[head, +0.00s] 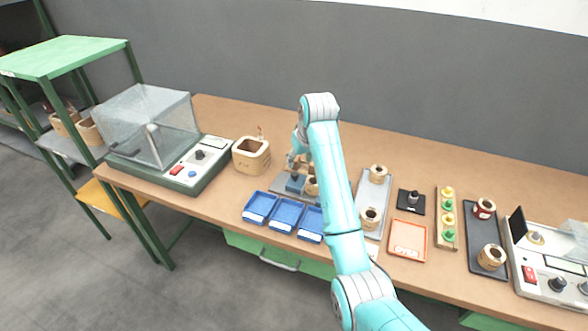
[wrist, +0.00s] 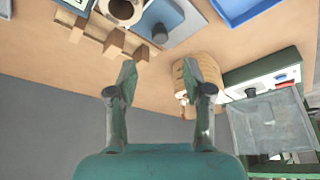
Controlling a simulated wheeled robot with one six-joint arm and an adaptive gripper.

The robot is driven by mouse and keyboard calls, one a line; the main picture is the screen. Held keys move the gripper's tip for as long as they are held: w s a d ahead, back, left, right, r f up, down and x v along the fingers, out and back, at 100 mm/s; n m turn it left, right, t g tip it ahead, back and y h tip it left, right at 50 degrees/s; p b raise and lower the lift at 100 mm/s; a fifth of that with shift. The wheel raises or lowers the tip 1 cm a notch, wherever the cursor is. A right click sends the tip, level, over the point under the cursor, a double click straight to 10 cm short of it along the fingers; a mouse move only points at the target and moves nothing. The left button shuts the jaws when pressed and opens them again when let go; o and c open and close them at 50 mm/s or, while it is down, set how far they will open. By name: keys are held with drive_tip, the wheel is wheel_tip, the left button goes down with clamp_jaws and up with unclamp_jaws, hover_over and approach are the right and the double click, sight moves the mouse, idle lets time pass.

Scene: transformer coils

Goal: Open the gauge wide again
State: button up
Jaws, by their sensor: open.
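The gauge (head: 281,187) stands mid-bench behind the blue trays, partly hidden by my arm. It has a grey base and a blue block (head: 294,184). A coil (head: 312,187) sits close beside the block. I cannot tell whether block and coil touch. My gripper (wrist: 159,75) is open and empty, its fingers apart, with the gauge beyond them in the wrist view. In the head view my arm hides most of it.
Blue trays (head: 285,214) lie in front of the gauge. A wooden bin (head: 250,156) and a tester with a clear cover (head: 150,122) stand to the left. A grey tray with coils (head: 372,198) and an orange tray (head: 408,240) lie right.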

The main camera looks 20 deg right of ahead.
sight(295, 173)
drive_tip(key=x, duration=0.9)
drive_tip(key=shift+f, duration=0.1)
clamp_jaws()
